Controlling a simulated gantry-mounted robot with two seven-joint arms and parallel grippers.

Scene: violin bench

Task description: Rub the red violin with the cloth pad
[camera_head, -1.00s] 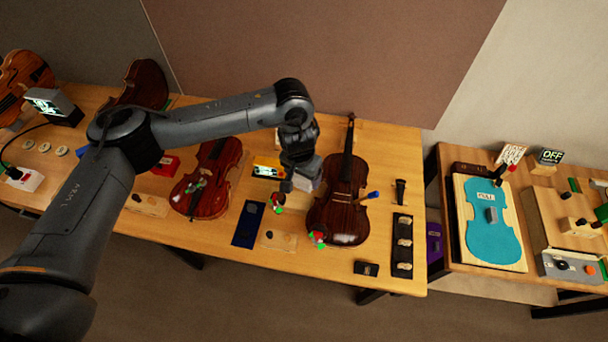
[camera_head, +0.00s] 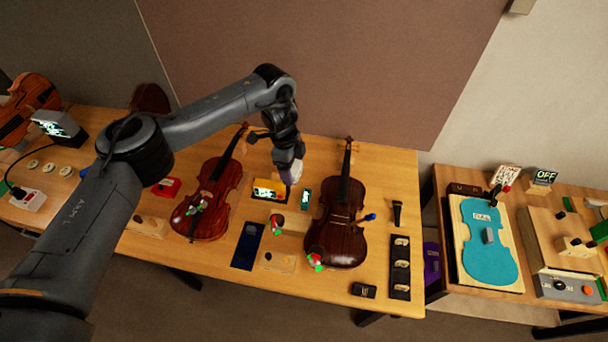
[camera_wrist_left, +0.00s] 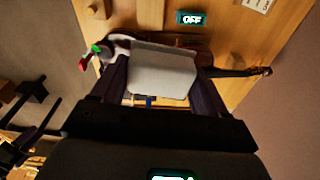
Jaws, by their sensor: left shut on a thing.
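My left gripper (camera_head: 291,166) is shut on a pale grey pad (camera_wrist_left: 162,70). In the head view the pad (camera_head: 292,174) shows small, in the air left of the neck of a dark red-brown violin (camera_head: 328,246). A second, brighter red violin (camera_head: 215,195) lies further left. In the left wrist view the pad hides most of a violin behind it; its neck (camera_wrist_left: 240,72) sticks out at the right. I cannot tell how far the pad is above the table. My right gripper is not in view.
Between the two violins lie a yellow box (camera_head: 265,187), a small display (camera_head: 306,197) and a dark blue mat (camera_head: 247,246). A black tray (camera_head: 400,268) lies to the right. A second table holds a teal violin-shaped sheet (camera_head: 486,250).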

